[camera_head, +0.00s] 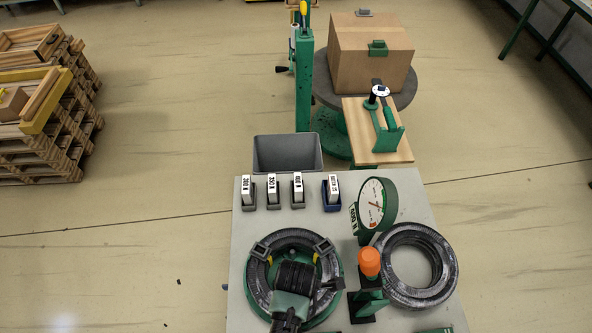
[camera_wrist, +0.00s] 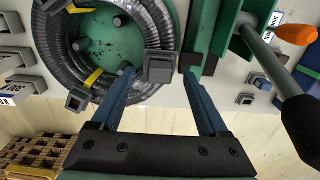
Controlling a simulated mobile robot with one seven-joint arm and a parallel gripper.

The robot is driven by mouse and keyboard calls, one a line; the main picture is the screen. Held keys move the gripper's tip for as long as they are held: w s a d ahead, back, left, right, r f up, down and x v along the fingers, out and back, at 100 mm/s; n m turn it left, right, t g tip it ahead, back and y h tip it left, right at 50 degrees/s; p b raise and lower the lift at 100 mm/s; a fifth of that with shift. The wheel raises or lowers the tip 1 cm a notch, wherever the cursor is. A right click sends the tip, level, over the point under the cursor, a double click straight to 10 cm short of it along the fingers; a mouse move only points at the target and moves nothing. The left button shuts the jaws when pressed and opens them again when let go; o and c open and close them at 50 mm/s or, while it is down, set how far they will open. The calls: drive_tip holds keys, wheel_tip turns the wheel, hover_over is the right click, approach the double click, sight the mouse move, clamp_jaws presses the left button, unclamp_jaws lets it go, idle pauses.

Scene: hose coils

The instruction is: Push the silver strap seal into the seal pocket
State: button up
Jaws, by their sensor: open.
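A hose coil (camera_head: 260,299) lies on a green reel in the front left of the table, with yellow straps. Small square grey metal pieces sit on its rim, one at the left (camera_head: 262,250) and one at the right (camera_head: 323,247). In the wrist view, a silver-grey square strap seal (camera_wrist: 160,68) lies at the coil's edge, between the two blue fingertips of my gripper (camera_wrist: 157,73). The fingers are apart; I cannot tell whether either touches the seal. Another grey piece (camera_wrist: 77,99) lies left of the fingers. I cannot tell which part is the seal pocket.
A second black coil (camera_head: 443,260) lies at the table's right. An orange-topped green tool (camera_head: 368,263) and a round gauge (camera_head: 376,203) stand between the coils. Labelled blocks (camera_head: 272,190) line the back left. A grey bin (camera_head: 287,153) stands behind the table.

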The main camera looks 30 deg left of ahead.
drive_tip(key=shift+r+p, duration=0.6)
drive_tip(key=shift+r, duration=0.05)
drive_tip(key=shift+r+p, duration=0.7)
drive_tip(key=shift+p, duration=0.05)
drive_tip(key=shift+r, duration=0.2)
wheel_tip(320, 180, up, 7)
drive_tip(key=b, duration=0.1)
drive_tip(key=shift+r, duration=0.2)
idle(1.0)
